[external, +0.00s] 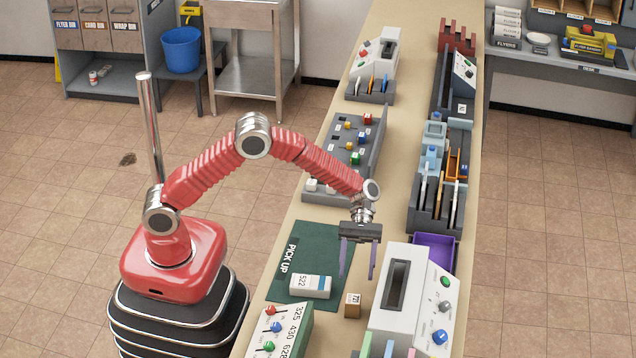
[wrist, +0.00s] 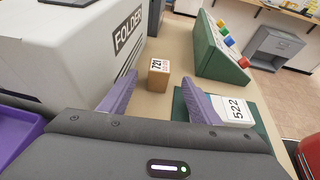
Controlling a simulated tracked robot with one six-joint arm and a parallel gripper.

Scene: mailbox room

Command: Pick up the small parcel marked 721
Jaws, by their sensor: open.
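The small parcel marked 721 (external: 352,305) is a brown box with a white label on top. It stands on the counter between the green pick-up mat (external: 318,250) and the white machine. In the wrist view the parcel (wrist: 158,77) lies ahead, beyond and between my two purple fingers, with its 721 label readable. My gripper (external: 357,275) is open and empty, pointing down above the counter near the mat's right edge. In the wrist view my gripper (wrist: 157,100) shows its fingers wide apart, not touching the parcel.
A white parcel marked 522 (external: 311,286) lies on the mat, left of the 721 parcel. The white folder machine (external: 398,285) stands close on the right. A green panel with coloured knobs (external: 283,330) is at the near left. A purple tray (external: 433,250) sits behind the machine.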

